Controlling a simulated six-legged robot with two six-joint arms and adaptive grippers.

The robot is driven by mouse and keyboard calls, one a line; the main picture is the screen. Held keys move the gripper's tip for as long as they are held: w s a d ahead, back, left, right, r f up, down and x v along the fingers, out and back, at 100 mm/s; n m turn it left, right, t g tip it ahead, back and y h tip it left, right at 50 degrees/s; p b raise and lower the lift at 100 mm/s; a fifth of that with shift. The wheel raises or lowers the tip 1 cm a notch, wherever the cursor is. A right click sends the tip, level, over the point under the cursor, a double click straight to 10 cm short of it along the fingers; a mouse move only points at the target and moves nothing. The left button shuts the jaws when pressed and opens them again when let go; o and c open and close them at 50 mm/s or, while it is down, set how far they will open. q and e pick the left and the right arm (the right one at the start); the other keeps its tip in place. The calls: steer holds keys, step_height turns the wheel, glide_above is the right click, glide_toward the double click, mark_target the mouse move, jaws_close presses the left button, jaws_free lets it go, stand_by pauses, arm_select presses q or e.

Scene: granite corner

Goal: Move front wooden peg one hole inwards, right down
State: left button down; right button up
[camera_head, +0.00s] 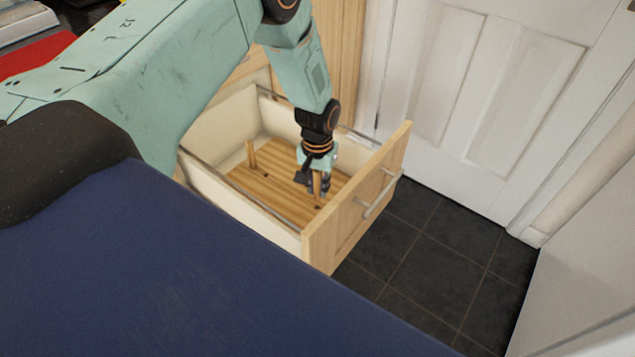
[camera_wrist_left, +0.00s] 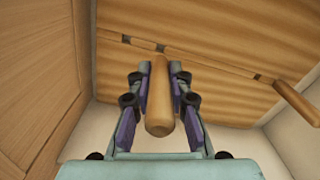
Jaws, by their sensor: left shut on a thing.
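A striped wooden peg board (camera_head: 275,196) lies in the open drawer. My left gripper (camera_head: 318,184) reaches down into the drawer near its front panel. It is shut on the front wooden peg (camera_wrist_left: 160,105), whose far end points at the board near a dark hole (camera_wrist_left: 161,48). I cannot tell whether that end is in a hole or just above. A second peg (camera_head: 252,155) stands upright towards the back of the drawer; it also shows at the right in the left wrist view (camera_wrist_left: 298,102). A dark hole (camera_head: 318,207) shows near the held peg. My right gripper is out of view.
The pale drawer walls (camera_head: 218,183) enclose the board closely. The wooden drawer front (camera_head: 348,222) with a bar handle (camera_head: 376,198) stands just beside my gripper. A white door (camera_head: 490,80) is behind, and dark floor tiles (camera_head: 430,265) are free to the right.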

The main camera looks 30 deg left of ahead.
mark_target(317, 197)
arm_select(q)
steer(key=shift+f+b, duration=0.4)
steer(key=shift+f, duration=0.45)
steer(key=shift+p, duration=0.45)
stand_by(1.0)
steer(key=shift+f+b, duration=1.1)
steer(key=shift+f, duration=0.25)
steer(key=c, duration=1.1)
jaws_free()
steer(key=shift+c, duration=0.2)
step_height(317, 197, up, 12)
steer(key=shift+r, duration=0.1)
